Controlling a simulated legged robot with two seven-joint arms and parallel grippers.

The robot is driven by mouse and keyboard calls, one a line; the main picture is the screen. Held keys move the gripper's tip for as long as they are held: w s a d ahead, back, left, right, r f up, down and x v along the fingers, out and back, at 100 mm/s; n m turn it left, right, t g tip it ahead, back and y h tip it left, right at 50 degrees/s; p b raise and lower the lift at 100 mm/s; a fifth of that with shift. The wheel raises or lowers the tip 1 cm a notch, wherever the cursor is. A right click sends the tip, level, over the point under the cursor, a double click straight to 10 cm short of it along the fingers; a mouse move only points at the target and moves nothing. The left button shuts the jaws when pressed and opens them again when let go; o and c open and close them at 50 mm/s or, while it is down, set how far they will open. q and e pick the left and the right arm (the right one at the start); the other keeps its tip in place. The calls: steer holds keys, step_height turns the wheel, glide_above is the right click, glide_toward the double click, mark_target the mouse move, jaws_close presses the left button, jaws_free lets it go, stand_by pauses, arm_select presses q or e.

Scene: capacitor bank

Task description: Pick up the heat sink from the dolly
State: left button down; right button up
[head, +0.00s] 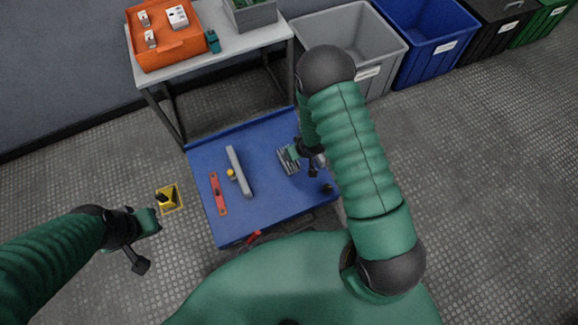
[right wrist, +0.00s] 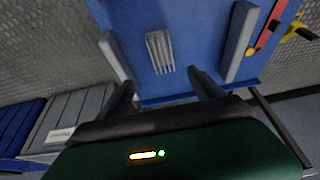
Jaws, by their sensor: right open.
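The heat sink (head: 286,163) is a small grey finned block on the right part of the blue dolly (head: 218,232). In the right wrist view the heat sink (right wrist: 159,50) lies just beyond and between my two dark fingertips, with its fins running away from me. My right gripper (head: 308,158) is open and above the dolly, beside the heat sink in the head view; its fingers also show in the right wrist view (right wrist: 162,80). The arm hides part of the dolly's right side. My left gripper (head: 146,243) is open and empty, left of the dolly over the floor.
A grey bar (head: 240,175) and a red level (head: 218,194) lie on the dolly's left half. A yellow item (head: 169,198) is on the floor. A table with an orange tray (head: 166,54) stands behind; grey (head: 385,58) and blue (head: 436,50) bins stand at the back right.

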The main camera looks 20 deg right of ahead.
steer(key=b+x, duration=0.1)
steer(key=x, duration=0.2)
steer(key=b+x, duration=0.2)
steer(key=x, duration=0.1)
steer(key=a+b+x, duration=0.1)
steer(key=x, duration=0.2)
steer(key=shift+a, duration=0.1)
steer(key=shift+w+d+f+b, duration=0.2)
steer(key=shift+d+f+b, duration=0.05)
steer(key=shift+f+b, duration=0.3)
steer(key=shift+w+d+f+b, duration=0.25)
steer(key=shift+f+b, duration=0.2)
steer(key=shift+f, duration=0.15)
steer(key=b+x, duration=0.3)
steer(key=x, duration=0.1)
steer(key=shift+a, duration=0.15)
steer(key=shift+w, duration=0.15)
steer(key=shift+a+r, duration=0.1)
steer(key=shift+r, duration=0.05)
arm_select(q)
steer(key=s+x, duration=0.2)
steer(key=x, duration=0.7)
steer(key=shift+a+f, duration=0.3)
steer(key=shift+f, duration=0.35)
steer(key=shift+s, duration=0.15)
arm_select(e)
steer(key=shift+f, duration=0.25)
jaws_close()
